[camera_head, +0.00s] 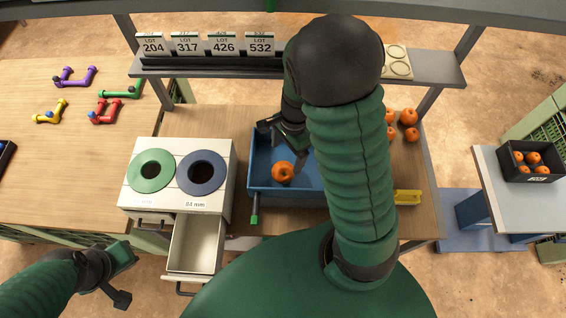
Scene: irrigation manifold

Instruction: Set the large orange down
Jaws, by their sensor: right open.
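A large orange (283,172) rests in the left part of the blue tray (259,160) on the wooden bench. My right gripper (281,140) is open just above and behind the orange, with its fingers apart and nothing visible between them. My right arm hides the right part of the tray. My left gripper (122,276) is at the lower left, in front of the bench, open and empty.
A white box with a green ring (151,171) and a blue ring (201,173) stands left of the tray, its drawer (195,245) open. Several oranges (409,117) lie at the right. Lot cards (207,44) stand on the shelf above. A black crate (533,161) holds oranges.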

